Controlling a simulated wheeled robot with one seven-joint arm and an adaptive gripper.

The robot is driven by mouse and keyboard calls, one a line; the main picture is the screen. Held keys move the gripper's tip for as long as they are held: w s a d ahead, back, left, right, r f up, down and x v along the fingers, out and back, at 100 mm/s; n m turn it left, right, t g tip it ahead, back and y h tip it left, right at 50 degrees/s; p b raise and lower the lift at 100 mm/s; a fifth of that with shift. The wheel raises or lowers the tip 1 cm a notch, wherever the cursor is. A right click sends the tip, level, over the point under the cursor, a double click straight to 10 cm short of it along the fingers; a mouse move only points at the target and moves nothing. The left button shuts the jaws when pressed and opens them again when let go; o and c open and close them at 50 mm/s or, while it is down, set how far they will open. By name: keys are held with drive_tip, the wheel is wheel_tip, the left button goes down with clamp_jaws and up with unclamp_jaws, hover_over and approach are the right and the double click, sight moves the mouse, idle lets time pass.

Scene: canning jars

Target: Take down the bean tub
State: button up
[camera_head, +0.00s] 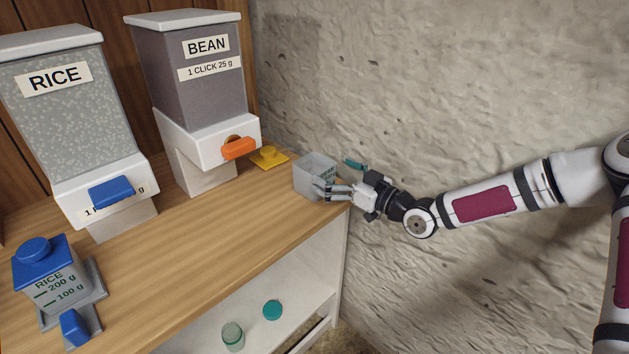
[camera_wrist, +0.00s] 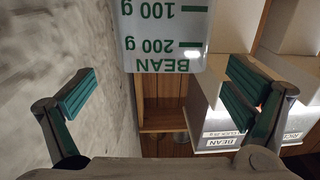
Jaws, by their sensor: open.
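The bean tub (camera_head: 313,176) is a small clear-grey open container standing on the wooden counter's right end, near the stone wall. In the wrist view the tub (camera_wrist: 165,38) shows upside down at the top middle, with green BEAN, 100 g and 200 g marks. My gripper (camera_head: 339,177) is open at the tub's right side, and one finger overlaps the tub's lower right in the head view. In the wrist view my gripper (camera_wrist: 160,98) has its teal-padded fingers spread wide, with the tub ahead between them. I cannot tell whether a finger touches the tub.
The BEAN dispenser (camera_head: 195,85) with an orange knob and the RICE dispenser (camera_head: 70,110) stand left of the tub. A yellow stand (camera_head: 268,158) lies between. A rice tub (camera_head: 55,285) is at front left. A jar (camera_head: 232,337) and teal disc (camera_head: 272,310) sit below.

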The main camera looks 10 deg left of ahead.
sight(303, 158)
drive_tip(key=shift+x, duration=3.2)
drive_tip(key=shift+s+a, duration=0.1)
drive_tip(key=c, duration=1.5)
